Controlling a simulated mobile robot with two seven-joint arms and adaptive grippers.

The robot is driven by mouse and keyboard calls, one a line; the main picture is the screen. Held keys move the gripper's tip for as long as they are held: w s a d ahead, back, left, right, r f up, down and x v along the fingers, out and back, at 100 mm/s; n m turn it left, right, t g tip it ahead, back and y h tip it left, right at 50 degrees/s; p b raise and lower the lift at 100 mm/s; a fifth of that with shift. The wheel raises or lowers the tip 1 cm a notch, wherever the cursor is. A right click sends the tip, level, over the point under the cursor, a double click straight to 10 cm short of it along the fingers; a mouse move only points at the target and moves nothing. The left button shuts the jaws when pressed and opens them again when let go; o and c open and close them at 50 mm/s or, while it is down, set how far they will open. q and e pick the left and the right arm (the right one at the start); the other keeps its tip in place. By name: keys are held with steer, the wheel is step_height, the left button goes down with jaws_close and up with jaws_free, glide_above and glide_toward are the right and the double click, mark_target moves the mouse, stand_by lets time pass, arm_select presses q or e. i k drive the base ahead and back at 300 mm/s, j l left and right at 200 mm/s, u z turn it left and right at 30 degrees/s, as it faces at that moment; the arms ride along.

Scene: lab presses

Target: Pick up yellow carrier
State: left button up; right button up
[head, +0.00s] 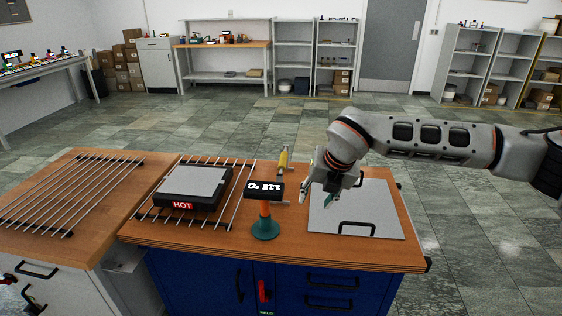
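A small yellow upright piece (283,160), likely the yellow carrier or its handle, stands at the back middle of the wooden bench. Its lower part is partly hidden by the display post in front. My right gripper (316,197) comes in from the right and points down over the left part of a grey metal plate. It is to the right of the yellow piece and nearer the front, apart from it. Its fingers are spread and nothing shows between them. My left gripper is out of view.
A hot plate marked HOT (190,186) sits on metal rods at left. A 115 °C display (263,190) stands on an orange post with a green base. The grey plate (385,215) with black handles covers the bench's right. An empty rod rack (75,190) is far left.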

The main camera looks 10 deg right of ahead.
mark_target(283, 163)
steer(key=i+j, duration=0.1)
steer(key=i, duration=0.35)
steer(key=i+j, duration=0.15)
steer(key=i, duration=0.25)
